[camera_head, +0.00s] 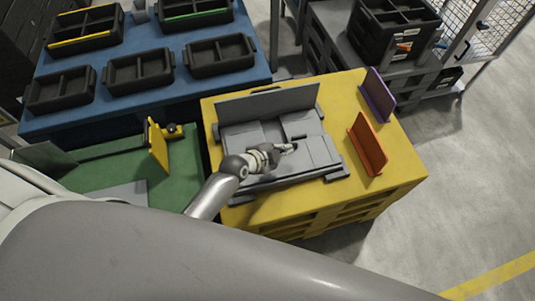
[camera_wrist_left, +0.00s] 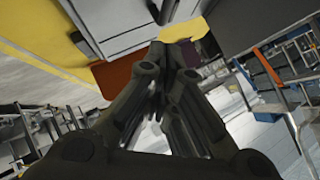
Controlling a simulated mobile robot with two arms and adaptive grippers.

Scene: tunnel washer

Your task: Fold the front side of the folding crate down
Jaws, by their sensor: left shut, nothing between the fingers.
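The grey folding crate (camera_head: 308,152) sits on a yellow pallet-like stand (camera_head: 395,185). Its far side (camera_head: 268,103) stands up, leaning a little. The other panels look flat and low inside the frame; no near side stands up. My arm hides part of the crate's near left area. My left gripper (camera_head: 290,148) is over the middle of the crate, shut and empty; whether it touches a panel I cannot tell. In the left wrist view the shut fingers (camera_wrist_left: 165,65) point toward a light grey panel (camera_wrist_left: 125,22). My right gripper is not in view.
An orange divider (camera_head: 368,145) and a purple one (camera_head: 378,95) stand on the right of the yellow stand. A blue table (camera_head: 100,112) with several black crates is at the back left. A yellow divider (camera_head: 157,147) stands on the green surface (camera_head: 185,180). Floor on the right is clear.

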